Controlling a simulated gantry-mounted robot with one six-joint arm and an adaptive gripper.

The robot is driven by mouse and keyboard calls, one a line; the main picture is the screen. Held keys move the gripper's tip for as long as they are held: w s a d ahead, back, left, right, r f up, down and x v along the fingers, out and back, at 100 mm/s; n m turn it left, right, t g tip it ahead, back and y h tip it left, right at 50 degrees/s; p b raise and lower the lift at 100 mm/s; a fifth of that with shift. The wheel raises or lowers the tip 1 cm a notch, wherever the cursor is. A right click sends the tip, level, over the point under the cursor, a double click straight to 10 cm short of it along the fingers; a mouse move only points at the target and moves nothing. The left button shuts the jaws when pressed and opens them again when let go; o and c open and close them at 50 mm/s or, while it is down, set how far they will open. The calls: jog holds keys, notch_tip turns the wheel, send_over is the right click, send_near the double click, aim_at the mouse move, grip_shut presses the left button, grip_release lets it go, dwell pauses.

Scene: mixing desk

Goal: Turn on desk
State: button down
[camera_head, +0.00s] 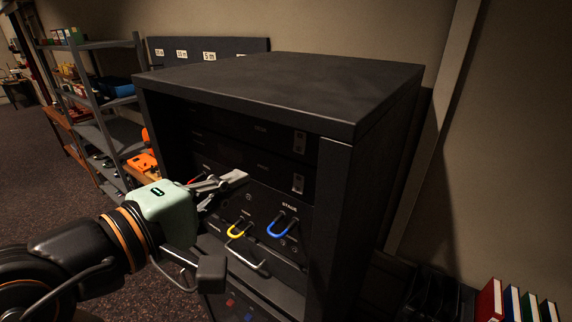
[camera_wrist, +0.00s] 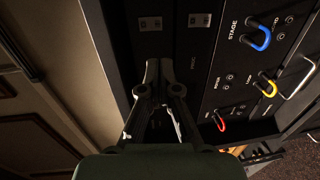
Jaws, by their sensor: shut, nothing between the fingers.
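The rack (camera_head: 345,185) is a black cabinet with an open front and black panels. Two panels each carry a small grey switch at their right end: an upper switch (camera_head: 299,142) and a lower switch (camera_head: 298,183). Both also show at the top of the wrist view, one at the left (camera_wrist: 150,23) and one at the right (camera_wrist: 199,19). Their on or off positions are too small to tell. My gripper (camera_head: 243,177) is shut and empty, in front of the panels and left of the lower switch. In the wrist view its fingertips (camera_wrist: 160,67) point toward the switches.
Below the switches, a blue cable loop (camera_head: 283,227) by the label STAGE, a yellow loop (camera_head: 239,229) and a red loop (camera_wrist: 219,121) stick out. A metal handle (camera_head: 247,260) sits lower. Shelves (camera_head: 95,100) stand left; coloured binders (camera_head: 512,302) are at lower right.

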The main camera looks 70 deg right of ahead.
aim_at(298, 150)
jog(key=shift+s, duration=0.1)
jog(key=p+x, duration=0.3)
jog(key=x, duration=1.1)
jog(key=shift+r, duration=0.1)
